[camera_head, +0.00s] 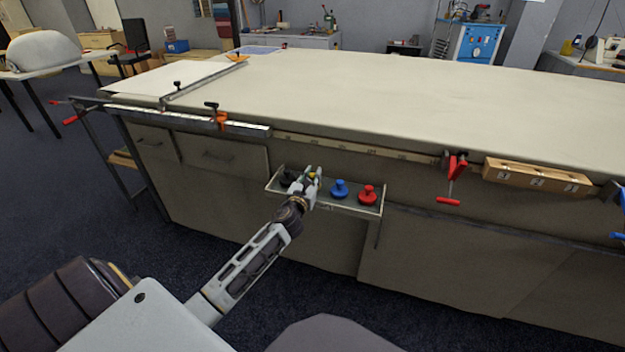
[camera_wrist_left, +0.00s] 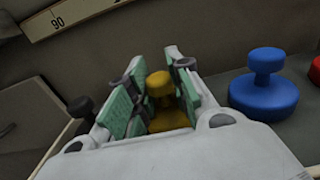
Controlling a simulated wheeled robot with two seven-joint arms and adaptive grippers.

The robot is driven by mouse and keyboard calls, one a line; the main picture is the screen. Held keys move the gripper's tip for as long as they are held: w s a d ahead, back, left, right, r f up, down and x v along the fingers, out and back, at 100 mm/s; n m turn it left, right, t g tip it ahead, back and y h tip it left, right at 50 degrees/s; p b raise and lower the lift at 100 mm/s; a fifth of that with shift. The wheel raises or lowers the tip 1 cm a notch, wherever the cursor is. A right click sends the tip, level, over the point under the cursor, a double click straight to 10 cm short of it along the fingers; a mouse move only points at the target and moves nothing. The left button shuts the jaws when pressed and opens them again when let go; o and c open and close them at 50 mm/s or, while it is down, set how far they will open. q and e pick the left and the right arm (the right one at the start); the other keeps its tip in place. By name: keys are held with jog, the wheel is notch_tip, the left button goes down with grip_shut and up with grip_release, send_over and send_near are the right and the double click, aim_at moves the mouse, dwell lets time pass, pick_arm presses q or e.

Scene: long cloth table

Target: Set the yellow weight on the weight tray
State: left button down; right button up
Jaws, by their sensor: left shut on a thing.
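The yellow weight (camera_wrist_left: 160,88) is between the fingers of my left gripper (camera_wrist_left: 152,95) in the left wrist view, and the gripper is shut on it. In the head view my left gripper (camera_head: 308,180) is over the left part of the weight tray (camera_head: 350,208), with a little of the yellow weight (camera_head: 312,175) showing. I cannot tell whether the weight touches the tray. A blue weight (camera_head: 340,189) and a red weight (camera_head: 368,195) stand on the tray to the right. A dark weight (camera_head: 289,177) is at the left end. My right gripper is not in view.
The tray sits against the front of the long cloth table (camera_head: 400,95). A measuring strip (camera_head: 350,148) runs along the table edge. A red clamp (camera_head: 455,170) and a wooden box with numbered compartments (camera_head: 535,178) are on the right. An orange clamp (camera_head: 221,121) is on the left.

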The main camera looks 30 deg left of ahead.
pick_arm(q)
jog(key=shift+r, duration=0.1)
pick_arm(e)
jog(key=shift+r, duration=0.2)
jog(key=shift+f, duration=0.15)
pick_arm(q)
jog(key=c, duration=1.3)
grip_release()
jog(key=shift+f, duration=0.2)
jog(key=shift+r, duration=0.15)
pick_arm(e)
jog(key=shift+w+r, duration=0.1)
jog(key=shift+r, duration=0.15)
pick_arm(q)
jog(key=shift+s, duration=0.1)
